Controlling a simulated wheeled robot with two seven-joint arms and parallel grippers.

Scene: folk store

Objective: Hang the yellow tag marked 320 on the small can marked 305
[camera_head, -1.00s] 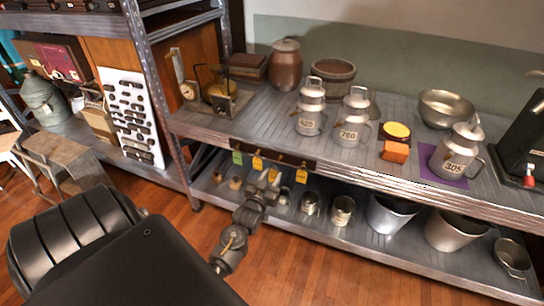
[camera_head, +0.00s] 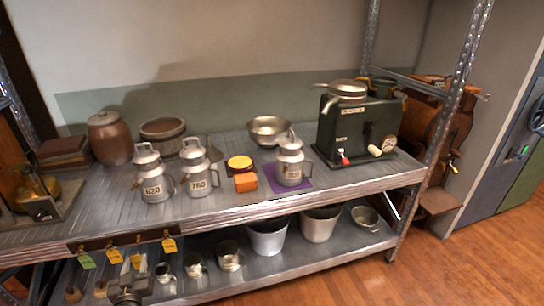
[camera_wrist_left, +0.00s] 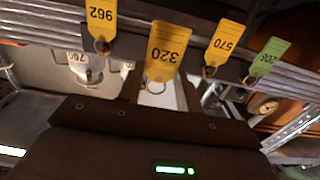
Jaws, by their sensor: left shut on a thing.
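The small can marked 305 (camera_head: 291,167) is a grey lidded metal can. It stands upright on a purple mat (camera_head: 271,183) on the upper shelf. The yellow tag marked 320 (camera_head: 136,261) is at the rail on the shelf's front edge. It shows large in the left wrist view (camera_wrist_left: 165,50), upside down, with its ring towards my gripper. My left gripper (camera_head: 134,271) is low in front of the rail, shut on this tag. The contact itself is partly hidden. My right gripper is not in view.
Yellow tags 570 (camera_wrist_left: 226,42) and 962 (camera_wrist_left: 101,20) and a green tag (camera_wrist_left: 268,55) hang close beside. Cans 620 (camera_head: 152,189) and 760 (camera_head: 199,181), an orange block (camera_head: 246,183) and a dark scale (camera_head: 355,135) stand on the shelf. Buckets and cups fill the lower shelf.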

